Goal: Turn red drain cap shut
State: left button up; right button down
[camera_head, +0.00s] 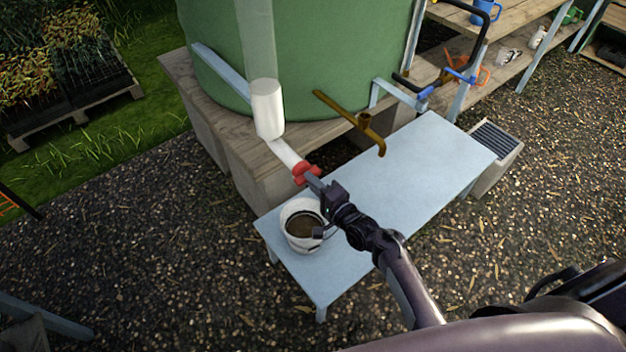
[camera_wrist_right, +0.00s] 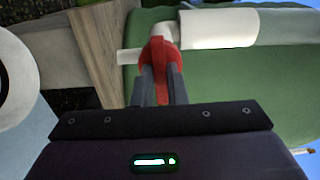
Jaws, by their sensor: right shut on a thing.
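The red drain cap (camera_head: 306,174) sits on the lower end of the white drain pipe (camera_head: 286,153) that comes down from the green tank. My right gripper (camera_head: 313,182) is shut on the red cap. In the right wrist view the red cap (camera_wrist_right: 160,58) stands between the two grey fingers of my right gripper (camera_wrist_right: 161,85). The fingers hide part of the cap, and I cannot tell how far it is turned. My left gripper is not in view.
A white bucket (camera_head: 289,232) with dark contents stands on the pale blue bench (camera_head: 400,172), just below the cap. A brass tap (camera_head: 364,122) juts from the green tank (camera_head: 330,50) over the bench. The right part of the bench top is clear.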

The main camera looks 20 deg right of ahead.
dwell(0.4)
jog(key=c, duration=1.4)
grip_release()
jog(key=shift+c, duration=0.2)
jog(key=v, duration=0.7)
jog(key=shift+s+d, duration=0.15)
jog(key=shift+s, duration=0.2)
